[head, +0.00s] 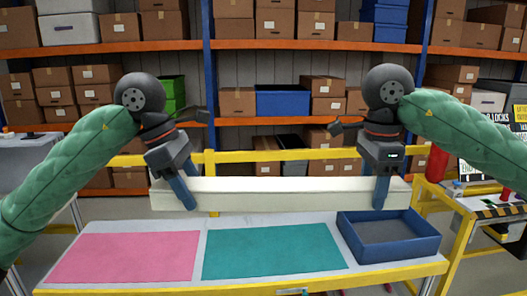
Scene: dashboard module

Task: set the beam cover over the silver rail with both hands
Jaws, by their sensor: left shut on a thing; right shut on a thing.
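The beam cover (280,194) is a long white bar, held roughly level in the air above the table in the head view. My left gripper (183,190) is shut on it near its left end. My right gripper (381,190) is shut on it near its right end. Blue fingers of both grippers show in front of the cover. The silver rail cannot be made out in this view.
Below is a table with a yellow frame (250,289), a pink mat (125,257), a teal mat (270,251) and a blue tray (425,246) at right. A yellow railing (285,155) runs behind. Shelves of boxes stand further back. A red cylinder (436,163) stands at right.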

